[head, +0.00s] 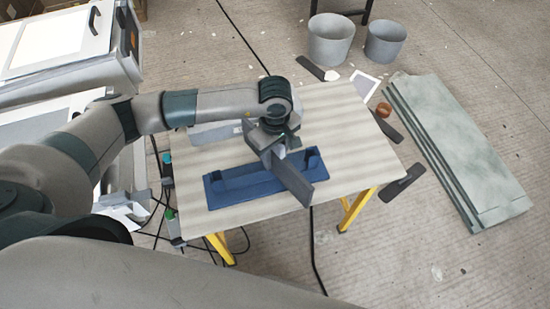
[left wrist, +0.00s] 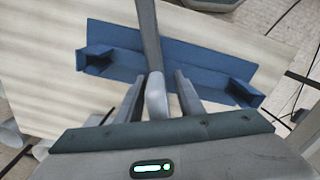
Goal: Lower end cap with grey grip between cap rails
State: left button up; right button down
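The end cap (head: 293,184) is a thin grey plate, standing on edge and slanting across the blue mould (head: 240,187). In the left wrist view the cap (left wrist: 148,35) shows nearly edge-on, with its pale grey grip (left wrist: 156,96) between my fingers. My left gripper (head: 272,145) appears shut on this grip, over the middle of the mould. The mould (left wrist: 180,62) has a raised blue block at each end; I cannot tell which parts are the cap rails. The cap's lower edge seems above the mould; the exact gap is unclear. My right gripper is out of view.
The mould lies on a pale worktable (head: 345,125) with yellow legs. A flat grey piece (head: 212,133) lies behind it. Two grey buckets (head: 331,40) (head: 384,42), dark tools (head: 402,182) and stacked greenish panels (head: 460,150) are on the floor. The table's right side is clear.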

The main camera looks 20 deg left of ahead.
aim_at(279, 148)
pick_arm(q)
grip_shut()
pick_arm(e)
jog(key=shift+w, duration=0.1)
pick_arm(q)
jog(key=shift+r, duration=0.1)
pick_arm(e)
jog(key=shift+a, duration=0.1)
